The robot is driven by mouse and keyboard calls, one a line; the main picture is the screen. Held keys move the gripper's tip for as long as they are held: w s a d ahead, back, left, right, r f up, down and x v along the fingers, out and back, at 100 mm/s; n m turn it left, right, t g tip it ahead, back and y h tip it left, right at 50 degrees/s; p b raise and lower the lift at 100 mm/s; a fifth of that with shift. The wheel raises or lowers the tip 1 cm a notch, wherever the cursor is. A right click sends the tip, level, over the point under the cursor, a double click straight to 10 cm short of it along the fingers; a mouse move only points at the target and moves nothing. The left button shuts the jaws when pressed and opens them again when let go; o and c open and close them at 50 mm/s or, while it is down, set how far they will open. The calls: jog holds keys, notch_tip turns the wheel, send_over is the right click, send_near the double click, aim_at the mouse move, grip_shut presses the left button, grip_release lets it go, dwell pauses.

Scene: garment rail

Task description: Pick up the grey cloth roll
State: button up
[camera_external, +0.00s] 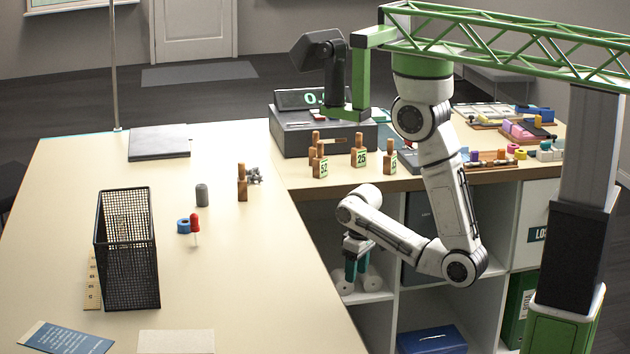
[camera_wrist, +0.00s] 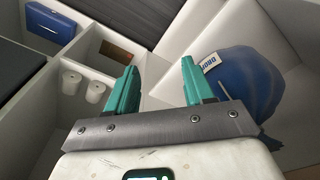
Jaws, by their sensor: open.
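A small dark grey upright cylinder (camera_external: 202,195) stands on the long table; it is the only clearly grey roll-like thing, but I cannot tell whether it is cloth. Two pale rolls sit in a shelf compartment: the left one (camera_wrist: 72,82) and the right one (camera_wrist: 95,92) in the wrist view. In the external view they show as a left roll (camera_external: 345,284) and a right roll (camera_external: 371,281), partly behind my gripper. My gripper (camera_external: 357,275) has teal fingers and hangs by the shelf, below the tabletop. In the wrist view my gripper (camera_wrist: 159,68) is open with nothing between its fingers.
A black mesh basket (camera_external: 128,250), a red stamp-like piece (camera_external: 195,224) and a blue ring (camera_external: 183,226) are on the long table. Numbered wooden pieces (camera_external: 359,153) stand by a till (camera_external: 310,135). Shelf dividers surround my gripper.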

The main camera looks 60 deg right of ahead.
jog(key=shift+o, duration=1.3)
jog(key=w+d+r+m+t+p, duration=0.2)
jog(key=w+d+r+t+p, duration=0.1)
jog(key=w+r, duration=0.8)
jog(key=w+d+r+m+t+p, duration=0.2)
jog(key=w+d+r+t+p, duration=0.1)
jog(key=w+r, duration=0.75)
jog(key=w+d+r+m+t+p, duration=0.2)
jog(key=w+r+t+p, duration=0.1)
jog(key=w+r, duration=0.75)
jog(key=n+g+b, duration=0.5)
jog(key=g+b, duration=0.5)
jog(key=b, duration=0.2)
send_over(201, 186)
jog(key=shift+y, duration=0.3)
jog(key=f, duration=0.6)
jog(key=shift+w+f, duration=0.15)
jog(key=shift+w, duration=0.05)
jog(key=shift+d+f, duration=0.1)
jog(key=shift+d, duration=0.1)
jog(key=shift+s+d+f, duration=0.1)
jog(key=shift+f, duration=0.1)
jog(key=f+p, duration=0.1)
jog(key=f, duration=0.9)
jog(key=shift+a+f, duration=0.15)
jog(key=shift+a, duration=0.05)
